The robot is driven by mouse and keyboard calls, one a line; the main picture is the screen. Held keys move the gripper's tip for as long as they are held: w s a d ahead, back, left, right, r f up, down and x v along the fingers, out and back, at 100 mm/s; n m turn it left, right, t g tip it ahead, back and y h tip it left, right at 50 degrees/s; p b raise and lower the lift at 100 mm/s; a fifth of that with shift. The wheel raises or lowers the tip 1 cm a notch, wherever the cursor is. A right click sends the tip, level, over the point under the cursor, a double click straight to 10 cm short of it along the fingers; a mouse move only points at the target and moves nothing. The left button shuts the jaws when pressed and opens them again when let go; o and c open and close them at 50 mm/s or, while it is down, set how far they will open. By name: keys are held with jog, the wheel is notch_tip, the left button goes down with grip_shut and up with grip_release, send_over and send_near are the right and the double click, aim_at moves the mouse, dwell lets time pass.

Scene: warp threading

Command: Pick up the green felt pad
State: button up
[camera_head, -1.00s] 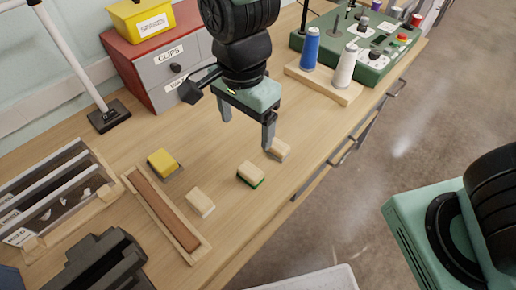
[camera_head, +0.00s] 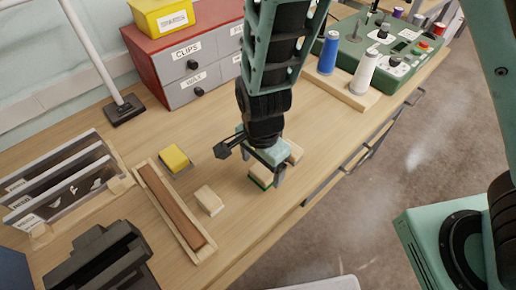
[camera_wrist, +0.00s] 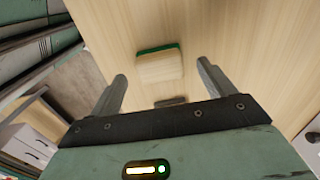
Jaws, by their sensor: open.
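The green felt pad is a pale wooden block with a thin green layer along its bottom edge. In the head view the pad (camera_head: 260,181) sits on the bench, partly hidden by my gripper (camera_head: 262,168), which is low over it. In the wrist view the pad (camera_wrist: 160,67) shows whole, ahead of my gripper (camera_wrist: 161,74) and across the gap between its fingers. The jaws are open with nothing between them, and I see no contact with the pad.
A similar wooden block (camera_head: 295,151) sits close behind my gripper. Another pale block (camera_head: 209,200) and a yellow block (camera_head: 174,158) lie left, near a long wooden tray (camera_head: 206,249). Thread spools stand on a wooden base (camera_head: 358,97) at back right. Bare bench lies in front.

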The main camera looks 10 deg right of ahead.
aim_at(262, 172)
jog(key=shift+f, duration=1.5)
jog(key=c, duration=1.1)
notch_tip(262, 172, up, 10)
jog(key=shift+r+p, duration=0.1)
jog(key=shift+p, duration=0.35)
jog(key=shift+o, duration=0.7)
